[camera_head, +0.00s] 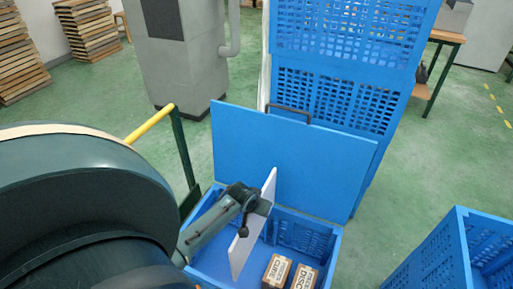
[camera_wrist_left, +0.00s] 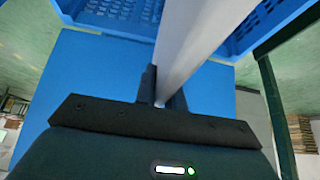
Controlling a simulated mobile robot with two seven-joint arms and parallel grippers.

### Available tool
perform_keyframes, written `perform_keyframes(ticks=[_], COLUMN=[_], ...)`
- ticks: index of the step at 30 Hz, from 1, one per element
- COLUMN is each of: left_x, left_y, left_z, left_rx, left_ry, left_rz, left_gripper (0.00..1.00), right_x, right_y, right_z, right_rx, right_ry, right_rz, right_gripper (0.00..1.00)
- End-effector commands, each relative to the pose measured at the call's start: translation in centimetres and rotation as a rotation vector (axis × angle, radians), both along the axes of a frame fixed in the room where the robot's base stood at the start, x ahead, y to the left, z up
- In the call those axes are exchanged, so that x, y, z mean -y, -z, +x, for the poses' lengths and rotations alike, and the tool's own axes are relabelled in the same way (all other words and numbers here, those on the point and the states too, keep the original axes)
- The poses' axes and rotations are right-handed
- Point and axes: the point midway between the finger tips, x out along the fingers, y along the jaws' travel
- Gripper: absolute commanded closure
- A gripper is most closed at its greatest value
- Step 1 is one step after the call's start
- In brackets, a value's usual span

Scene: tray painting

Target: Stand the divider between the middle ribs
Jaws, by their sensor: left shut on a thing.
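The divider (camera_head: 250,238) is a thin white panel. My left gripper (camera_head: 259,204) is shut on its upper part and holds it nearly upright, a little tilted in the picture, over and partly inside the blue crate (camera_head: 304,234). In the left wrist view the pale divider (camera_wrist_left: 192,45) runs up from between the two dark fingers (camera_wrist_left: 161,98). The crate's walls are slotted. I cannot make out the middle ribs clearly, and cannot tell whether the divider's lower edge touches the floor. My right gripper is not in view.
Two brown boxes (camera_head: 277,271) (camera_head: 304,276) with printed labels stand in the crate, right of the divider. A blue board with a dark handle (camera_head: 290,160) stands behind the crate. Tall stacked blue crates (camera_head: 345,95) rise behind it. Another blue crate (camera_head: 440,262) is at right.

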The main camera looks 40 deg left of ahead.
Motion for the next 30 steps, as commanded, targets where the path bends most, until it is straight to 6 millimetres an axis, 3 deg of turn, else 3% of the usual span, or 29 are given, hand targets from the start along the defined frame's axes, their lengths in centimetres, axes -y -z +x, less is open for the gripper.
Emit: perform_keyframes(ticks=[9,15,21,30], left_x=[0.0,0.1,0.1,0.0], left_y=[0.2,4.0,6.8,6.9], left_z=[0.1,0.0,0.0,-0.1], left_rx=[0.002,0.004,0.005,0.003], left_ry=[0.0,-0.002,-0.002,0.0], left_rz=[0.001,-0.002,-0.001,0.001], left_gripper=[1.0,1.0,1.0,1.0], right_x=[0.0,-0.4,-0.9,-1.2], right_y=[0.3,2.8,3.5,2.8], right_z=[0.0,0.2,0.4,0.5], right_rx=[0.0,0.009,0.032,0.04], right_ry=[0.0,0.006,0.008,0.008], right_rz=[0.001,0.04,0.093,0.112], right_gripper=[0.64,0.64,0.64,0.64])
